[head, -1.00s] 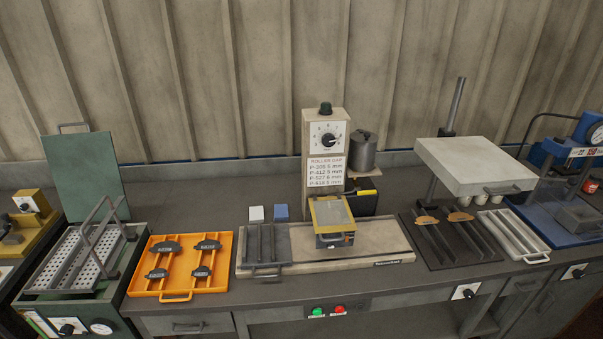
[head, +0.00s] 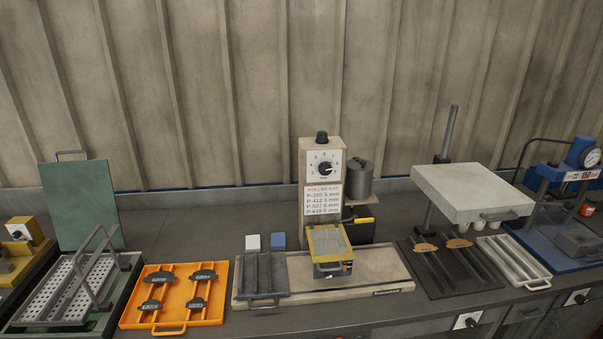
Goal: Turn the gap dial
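The gap dial (head: 325,169) is a round black knob on a white scale plate, on the front of an upright beige column (head: 308,218). Its pointer mark is too small to read surely. A sign (head: 323,200) below it is headed "ROLLER GAP" and lists part numbers with gaps of 5 or 6 mm. A second black knob (head: 321,137) sits on top of the column. Below stands the roller unit with a yellow-framed top (head: 329,240) on a beige base (head: 385,271). Neither of my grippers is in view.
An orange tray (head: 174,315) with several dark brake shoes lies left of the base. A grey slotted tray (head: 262,275) rests on the base's left end. A metal pot (head: 358,178) stands beside the column. A press with a pale plate (head: 460,190) stands at right.

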